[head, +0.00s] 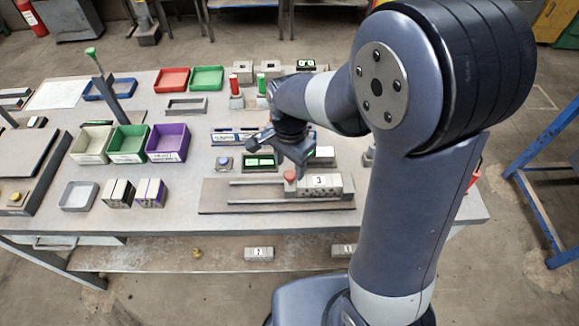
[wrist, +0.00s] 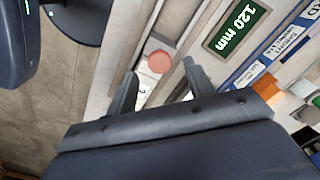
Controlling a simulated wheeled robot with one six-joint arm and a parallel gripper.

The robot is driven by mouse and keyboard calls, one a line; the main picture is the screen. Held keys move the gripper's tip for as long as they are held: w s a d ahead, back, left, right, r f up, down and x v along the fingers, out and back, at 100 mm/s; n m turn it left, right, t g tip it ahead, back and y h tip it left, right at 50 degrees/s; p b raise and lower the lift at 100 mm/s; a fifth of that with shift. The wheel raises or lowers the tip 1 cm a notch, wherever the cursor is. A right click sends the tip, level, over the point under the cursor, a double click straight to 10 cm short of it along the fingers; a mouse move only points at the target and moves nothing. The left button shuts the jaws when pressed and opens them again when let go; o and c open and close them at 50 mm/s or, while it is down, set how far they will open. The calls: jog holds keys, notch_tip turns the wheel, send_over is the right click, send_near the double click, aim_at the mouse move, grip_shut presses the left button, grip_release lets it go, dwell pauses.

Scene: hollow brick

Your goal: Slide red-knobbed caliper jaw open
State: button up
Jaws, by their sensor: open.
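The caliper's red knob (head: 290,176) stands on the rail fixture (head: 230,196) at the front of the bench, at the left end of a grey block marked 3 (head: 338,185). In the wrist view the round red knob (wrist: 159,62) lies between the fingertips of my gripper (wrist: 160,70), with a gap on each side. My gripper (head: 296,160) is open and empty, pointing down close above the knob in the head view. How far the fingertips are above the knob is hard to tell. The jaw itself is partly hidden by my fingers.
A blue labelled rack (head: 235,136) is further back. The fixture's left rails look clear.

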aim_at(290, 183)
jog(key=shift+f, duration=1.3)
jog(key=shift+c, duration=0.2)
grip_shut()
